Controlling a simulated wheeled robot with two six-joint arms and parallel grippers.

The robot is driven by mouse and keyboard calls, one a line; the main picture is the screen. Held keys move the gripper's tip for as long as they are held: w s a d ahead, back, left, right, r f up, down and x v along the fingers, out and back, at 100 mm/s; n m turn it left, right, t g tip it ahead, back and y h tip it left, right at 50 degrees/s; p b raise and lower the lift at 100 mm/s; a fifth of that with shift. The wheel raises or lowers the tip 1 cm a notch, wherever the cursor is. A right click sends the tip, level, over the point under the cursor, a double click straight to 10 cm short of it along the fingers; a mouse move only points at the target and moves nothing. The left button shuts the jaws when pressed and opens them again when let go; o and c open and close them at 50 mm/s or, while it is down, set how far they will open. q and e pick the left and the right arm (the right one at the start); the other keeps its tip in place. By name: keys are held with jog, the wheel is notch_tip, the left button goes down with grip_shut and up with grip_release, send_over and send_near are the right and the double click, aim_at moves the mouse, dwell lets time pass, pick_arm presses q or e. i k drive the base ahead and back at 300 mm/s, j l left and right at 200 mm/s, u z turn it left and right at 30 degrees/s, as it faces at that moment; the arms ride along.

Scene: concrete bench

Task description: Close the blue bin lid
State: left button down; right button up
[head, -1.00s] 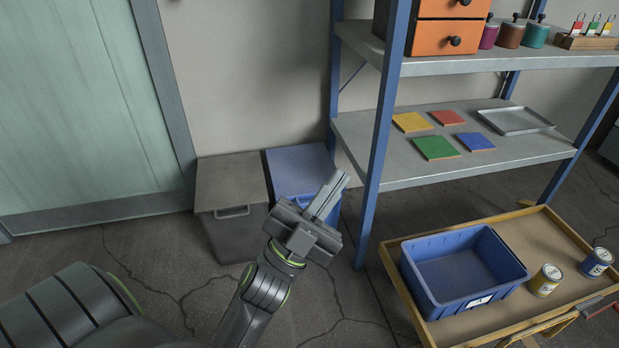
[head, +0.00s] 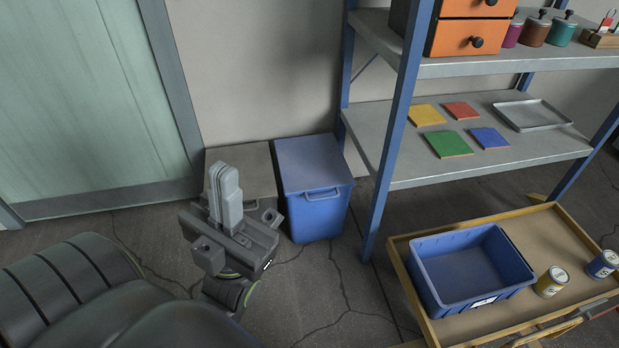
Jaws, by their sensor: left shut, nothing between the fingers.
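The blue bin (head: 320,217) stands on the floor against the wall, left of the shelf post. Its blue lid (head: 312,164) lies flat across the top and looks closed, with a handle on the front. My left gripper (head: 223,184) is shut and empty, its fingers pointing up, to the left of the blue bin and in front of the grey bin. It is apart from the blue lid in the picture. My right gripper is not in view.
A grey bin (head: 257,166) with its lid down stands left of the blue one, partly hidden by my gripper. A metal shelf (head: 420,170) rises at right. A cart (head: 570,240) carries an open blue tub (head: 470,265) and two cans. A green door is at left.

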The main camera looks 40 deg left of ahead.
aim_at(307, 165)
jog(key=i+j+u, duration=0.45)
jog(key=i, duration=0.35)
